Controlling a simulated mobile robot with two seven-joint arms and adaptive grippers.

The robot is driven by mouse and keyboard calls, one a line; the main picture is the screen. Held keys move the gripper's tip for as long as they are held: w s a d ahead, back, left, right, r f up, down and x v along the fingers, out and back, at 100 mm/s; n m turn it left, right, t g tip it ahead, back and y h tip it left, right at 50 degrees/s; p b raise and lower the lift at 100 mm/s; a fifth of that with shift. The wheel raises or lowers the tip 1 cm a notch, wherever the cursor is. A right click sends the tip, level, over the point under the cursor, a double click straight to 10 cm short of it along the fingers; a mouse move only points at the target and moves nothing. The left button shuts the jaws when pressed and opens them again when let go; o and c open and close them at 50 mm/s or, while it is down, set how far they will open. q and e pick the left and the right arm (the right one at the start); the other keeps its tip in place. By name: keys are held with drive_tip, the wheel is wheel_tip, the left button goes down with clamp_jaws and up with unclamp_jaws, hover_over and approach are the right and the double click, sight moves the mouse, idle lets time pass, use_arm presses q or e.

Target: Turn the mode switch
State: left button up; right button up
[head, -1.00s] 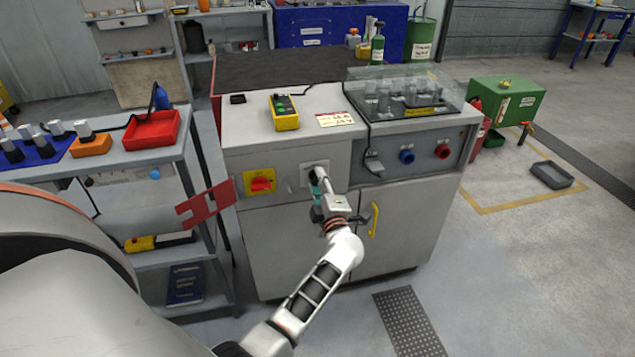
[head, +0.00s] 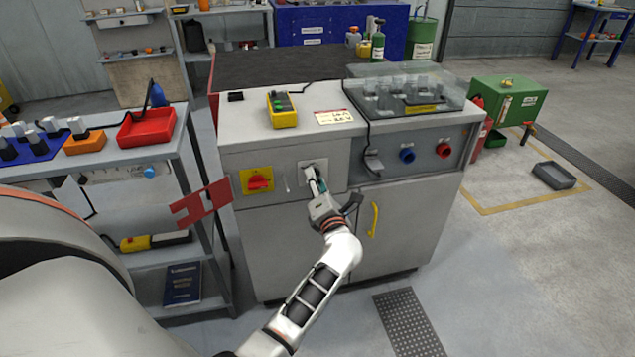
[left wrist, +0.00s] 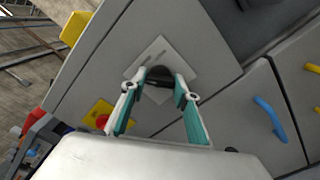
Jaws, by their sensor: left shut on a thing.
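The mode switch is a black knob (left wrist: 159,75) on a pale square plate (head: 305,169) on the front of the grey cabinet. My left gripper (head: 317,184) reaches up to this plate from the front. In the left wrist view its two teal-lined fingers (left wrist: 160,84) stand on either side of the knob and are shut on it. The fingertips partly cover the knob, so its exact pointing direction is hard to read. In the head view the gripper hides most of the knob. My right gripper is not in view.
A red rotary switch on a yellow plate (head: 257,181) is just left of the mode switch. A red bracket (head: 200,204) sticks out at the cabinet's left edge. A yellow door handle (head: 374,219) is to the lower right. A yellow pendant (head: 283,110) lies on top.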

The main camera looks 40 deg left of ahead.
use_arm(q)
drive_tip(key=shift+f+n, duration=0.1)
drive_tip(key=shift+n, duration=0.9)
drive_tip(key=o, duration=1.1)
